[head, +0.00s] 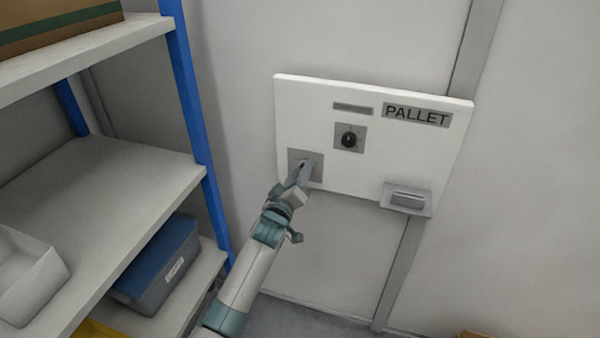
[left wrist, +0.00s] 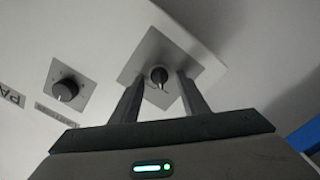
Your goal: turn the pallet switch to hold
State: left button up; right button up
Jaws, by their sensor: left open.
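A white panel (head: 300,100) marked PALLET is on the wall. It has a black rotary knob (head: 348,139) on a grey plate near its middle. A second grey plate (head: 313,157) sits at its lower left corner, and my left gripper (head: 303,170) is in front of it, hiding much of it. In the left wrist view, this plate carries a small black knob (left wrist: 158,75) with a pale pointer mark. My open left gripper (left wrist: 160,83) has one finger on each side of that knob; I cannot tell whether they touch it. The middle knob (left wrist: 65,91) shows to the left. My right gripper is not in view.
A grey box-like fitting (head: 407,199) is at the panel's lower right. A shelf unit with a blue post (head: 192,95) stands at the left, holding a blue-grey bin (head: 160,262) and a white tray (head: 35,285). The wall right of the panel is clear.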

pick_arm(q)
jog(key=c, duration=1)
jog(key=shift+m, duration=0.3)
jog(key=shift+s+d+m, duration=0.1)
jog(key=shift+d+m, duration=0.05)
jog(key=shift+m, duration=3.95)
